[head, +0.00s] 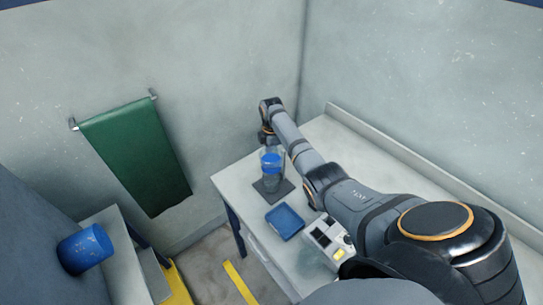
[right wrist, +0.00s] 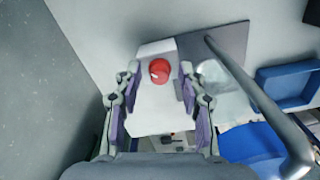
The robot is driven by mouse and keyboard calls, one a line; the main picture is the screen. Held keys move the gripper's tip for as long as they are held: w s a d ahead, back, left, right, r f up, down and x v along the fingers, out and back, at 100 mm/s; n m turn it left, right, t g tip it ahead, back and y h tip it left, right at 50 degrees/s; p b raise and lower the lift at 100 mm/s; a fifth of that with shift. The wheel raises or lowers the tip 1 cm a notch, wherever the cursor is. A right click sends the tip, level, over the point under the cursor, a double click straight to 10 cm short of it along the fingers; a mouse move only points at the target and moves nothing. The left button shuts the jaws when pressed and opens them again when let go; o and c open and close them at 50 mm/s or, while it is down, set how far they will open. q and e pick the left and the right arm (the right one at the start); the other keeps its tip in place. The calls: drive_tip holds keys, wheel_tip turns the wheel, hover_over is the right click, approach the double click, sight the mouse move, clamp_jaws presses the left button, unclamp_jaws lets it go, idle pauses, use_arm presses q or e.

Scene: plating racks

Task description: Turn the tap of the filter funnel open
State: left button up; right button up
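The filter funnel (head: 271,160) is a clear vessel with blue parts, upright on a dark square base (head: 283,190) on the table. Its tap appears to be the round red knob (right wrist: 159,71) with a white mark, in front of a white block (right wrist: 154,112) in the right wrist view. My right gripper (right wrist: 159,80) is open, with one finger on each side of the red knob; I see gaps and no clear contact. In the head view the right arm reaches over the table behind the funnel, and the knob cannot be made out. My left gripper is not in view.
A blue tray (head: 284,222) and a pale device with a yellow button (head: 338,253) stand on the table (head: 232,176). A curved metal tube (right wrist: 262,100) passes right of my right gripper. A green towel (head: 138,155) hangs on the wall; a blue container (head: 85,249) is lower left.

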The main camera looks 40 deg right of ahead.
clamp_jaws()
drive_tip(key=m+p, duration=0.2)
drive_tip(key=m, duration=0.1)
drive_tip(key=shift+r, duration=0.2)
drive_tip(key=m+p, duration=0.2)
drive_tip(key=m, duration=0.1)
drive_tip(key=shift+f+m+p, duration=0.1)
drive_tip(key=shift+m+p, duration=0.3)
drive_tip(key=shift+m, duration=0.9)
drive_tip(key=shift+o, duration=1)
unclamp_jaws()
